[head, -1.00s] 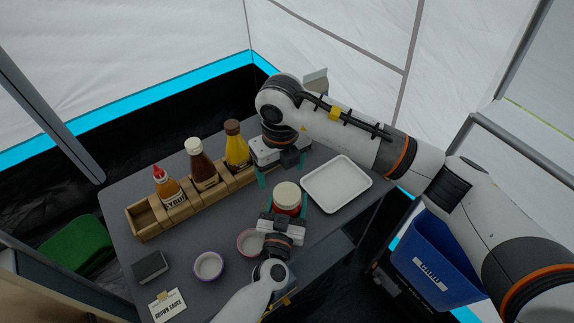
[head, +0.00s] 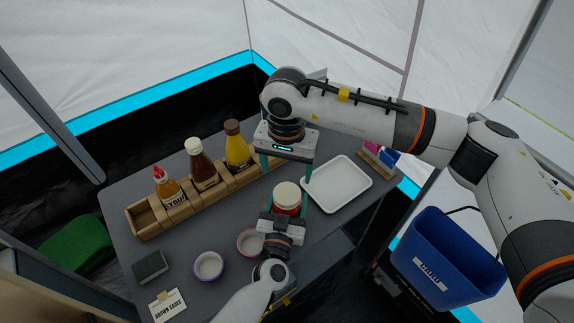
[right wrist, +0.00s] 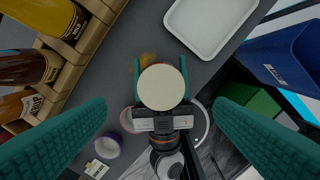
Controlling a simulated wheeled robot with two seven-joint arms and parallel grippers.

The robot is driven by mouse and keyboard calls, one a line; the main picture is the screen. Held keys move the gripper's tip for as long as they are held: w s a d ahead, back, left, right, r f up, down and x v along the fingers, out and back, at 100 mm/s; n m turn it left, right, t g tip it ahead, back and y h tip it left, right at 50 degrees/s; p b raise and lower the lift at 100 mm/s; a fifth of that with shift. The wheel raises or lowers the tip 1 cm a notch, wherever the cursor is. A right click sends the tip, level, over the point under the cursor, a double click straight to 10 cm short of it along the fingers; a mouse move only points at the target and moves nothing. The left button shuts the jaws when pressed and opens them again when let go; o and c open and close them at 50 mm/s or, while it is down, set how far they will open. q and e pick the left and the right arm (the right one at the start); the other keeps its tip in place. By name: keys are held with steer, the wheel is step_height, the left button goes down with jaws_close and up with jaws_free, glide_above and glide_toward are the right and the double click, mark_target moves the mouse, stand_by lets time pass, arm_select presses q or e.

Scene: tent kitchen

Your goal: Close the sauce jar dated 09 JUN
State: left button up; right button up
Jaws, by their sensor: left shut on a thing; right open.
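A red jar (head: 288,208) with a cream lid (head: 287,189) on top stands on the dark table. My left gripper (head: 288,212) is shut around the jar's body from the near side. The lid shows as a pale disc in the right wrist view (right wrist: 161,87), between my open fingers. My right gripper (head: 286,172) is open and empty, above the jar and a little toward the back, pointing down. No date on the jar is readable, and I cannot tell how tightly the lid sits.
A wooden rack (head: 178,211) with several sauce bottles stands at the left. A white tray (head: 337,184) lies to the right. A blue bin (head: 447,262) is right.

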mark_target(287, 193)
steer(key=shift+n, duration=0.6)
steer(key=shift+f, duration=4)
